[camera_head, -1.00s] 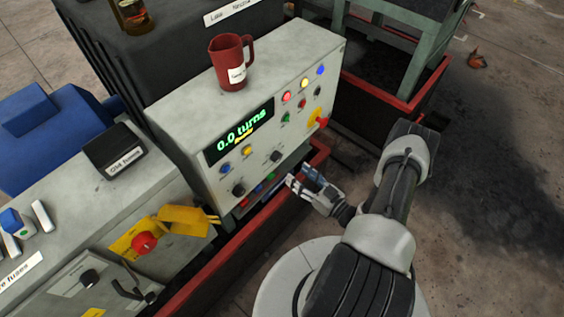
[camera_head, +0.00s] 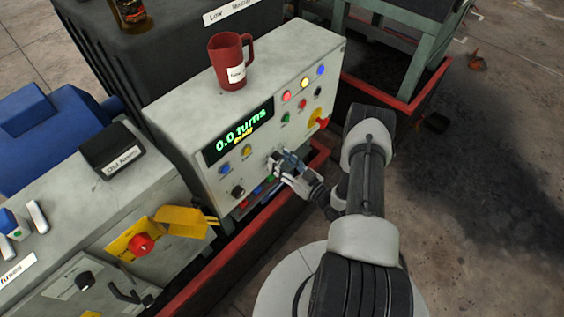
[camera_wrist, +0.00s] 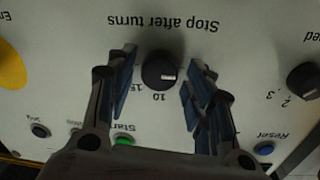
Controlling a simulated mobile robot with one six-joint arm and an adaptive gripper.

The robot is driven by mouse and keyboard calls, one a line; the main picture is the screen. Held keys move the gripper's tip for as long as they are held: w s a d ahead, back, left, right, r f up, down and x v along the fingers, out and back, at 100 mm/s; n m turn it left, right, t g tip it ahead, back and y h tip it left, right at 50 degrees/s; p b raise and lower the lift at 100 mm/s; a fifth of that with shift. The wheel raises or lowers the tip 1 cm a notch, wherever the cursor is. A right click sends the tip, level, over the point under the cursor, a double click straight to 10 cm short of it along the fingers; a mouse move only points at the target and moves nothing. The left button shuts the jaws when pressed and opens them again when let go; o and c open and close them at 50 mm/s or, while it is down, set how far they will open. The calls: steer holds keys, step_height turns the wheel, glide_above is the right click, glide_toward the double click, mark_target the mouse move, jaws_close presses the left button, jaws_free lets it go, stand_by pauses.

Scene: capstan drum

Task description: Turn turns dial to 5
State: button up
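The turns dial (camera_wrist: 160,72) is a black round knob under the printed words "Stop after turns", which appear upside down in the wrist view. Its white mark points to the right of that picture; 10 and 15 can be read at its rim, other numbers are hidden. My gripper (camera_wrist: 164,74) is open, with one blue-padded finger on each side of the dial and visible gaps between. In the head view my gripper (camera_head: 284,165) is at the panel front and largely covers the dial. The display (camera_head: 238,131) reads 0.0 turns.
The grey control box (camera_head: 200,108) carries several lights and buttons, with a red mug (camera_head: 229,72) on top. In the wrist view a second black knob (camera_wrist: 304,80), a green start button (camera_wrist: 124,140) and a blue reset button (camera_wrist: 263,149) are near the fingers.

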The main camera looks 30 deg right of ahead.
steer(key=c, duration=0.8)
steer(key=shift+c, duration=0.2)
steer(key=m+b, duration=0.1)
steer(key=m, duration=0.3)
steer(key=shift+m, duration=0.3)
steer(key=shift+m+b, duration=0.35)
steer(key=shift+m, duration=1.55)
steer(key=o, duration=1.1)
steer(key=shift+c, duration=0.2)
